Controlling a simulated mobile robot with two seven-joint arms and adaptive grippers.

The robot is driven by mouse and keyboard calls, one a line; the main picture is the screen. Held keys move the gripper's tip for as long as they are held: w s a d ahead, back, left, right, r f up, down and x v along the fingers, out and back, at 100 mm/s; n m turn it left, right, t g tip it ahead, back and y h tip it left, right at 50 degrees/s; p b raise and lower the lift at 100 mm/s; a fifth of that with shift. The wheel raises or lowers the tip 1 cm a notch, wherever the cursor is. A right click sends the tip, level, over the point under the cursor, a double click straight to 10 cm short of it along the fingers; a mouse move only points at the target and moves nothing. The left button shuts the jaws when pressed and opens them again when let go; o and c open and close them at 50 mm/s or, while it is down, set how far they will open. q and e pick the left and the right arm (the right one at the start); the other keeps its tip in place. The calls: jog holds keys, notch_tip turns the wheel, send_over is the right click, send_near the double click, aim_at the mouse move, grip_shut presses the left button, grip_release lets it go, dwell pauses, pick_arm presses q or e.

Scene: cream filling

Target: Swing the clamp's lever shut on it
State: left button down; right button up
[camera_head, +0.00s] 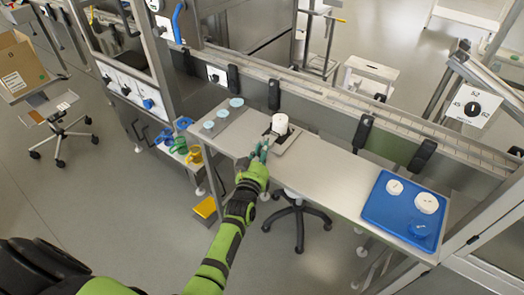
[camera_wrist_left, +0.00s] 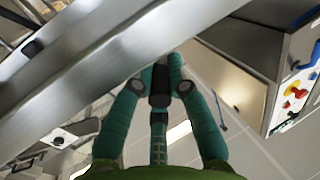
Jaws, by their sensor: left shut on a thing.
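A white cylindrical jar (camera_head: 280,124) stands upright in the dark clamp (camera_head: 268,134) on a grey plate (camera_head: 288,146) near the middle of the bench. My left gripper (camera_head: 262,150) is at the front left of the clamp, close beside it. It also shows in the left wrist view (camera_wrist_left: 165,75), where its teal fingers come together around a small dark piece that looks like the clamp's lever (camera_wrist_left: 160,87). The gripper and small scale hide most of the lever in the head view. My right gripper is not in view.
Several pale blue round pieces (camera_head: 222,113) lie left of the clamp. A blue tray (camera_head: 378,206) with round white and blue items is at the bench's right end. The bench (camera_head: 335,179) between is clear. A rail (camera_head: 330,98) with black blocks runs behind.

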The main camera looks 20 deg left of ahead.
pick_arm(q)
jog(key=c, duration=1.3)
grip_release()
jog(key=shift+f, duration=0.2)
jog(key=shift+o, duration=0.5)
jog(key=shift+r, duration=0.1)
jog(key=s+d, duration=0.2)
jog(key=s, duration=1)
jog(key=shift+w, duration=0.1)
